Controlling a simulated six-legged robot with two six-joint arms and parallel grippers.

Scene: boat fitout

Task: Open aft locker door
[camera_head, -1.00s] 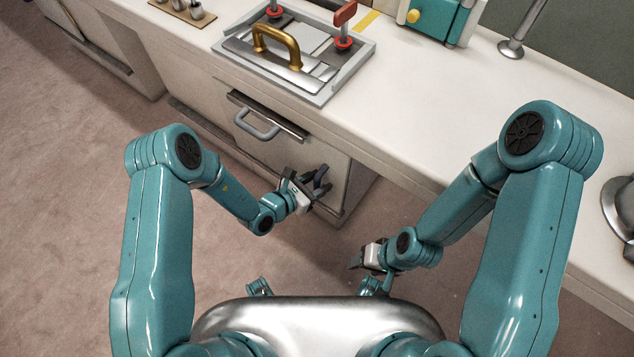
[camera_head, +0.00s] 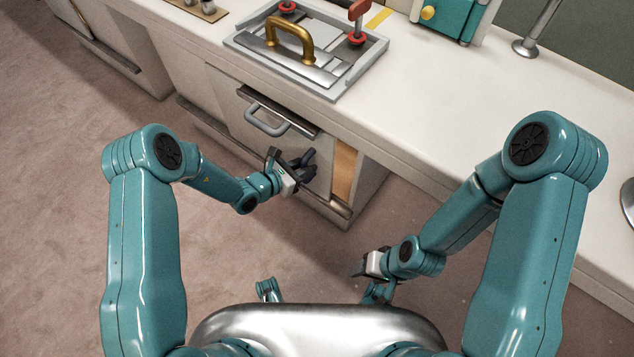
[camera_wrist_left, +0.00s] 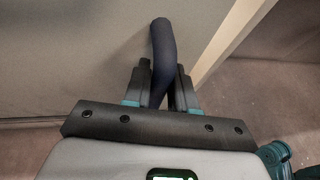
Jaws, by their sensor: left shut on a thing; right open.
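The aft locker door (camera_head: 245,132) is a pale panel in the counter front, below the drawer. It stands slightly ajar, with a wood-coloured gap (camera_head: 343,172) along its right side. Its dark handle (camera_head: 309,157) also shows in the left wrist view (camera_wrist_left: 163,42), as a dark blue curved bar. My left gripper (camera_head: 292,168) is shut on this handle, with one finger on each side of it in the left wrist view (camera_wrist_left: 163,82). The fingers partly hide the handle. My right gripper (camera_head: 360,268) is open and empty, low in front of the counter and away from the door.
A drawer with a grey handle (camera_head: 268,124) sits above the door. On the counter (camera_head: 450,90) are a grey tray (camera_head: 300,82) with a brass handle, a teal box (camera_head: 458,18) and a metal post (camera_head: 530,40). The floor (camera_head: 60,200) in front is clear at left.

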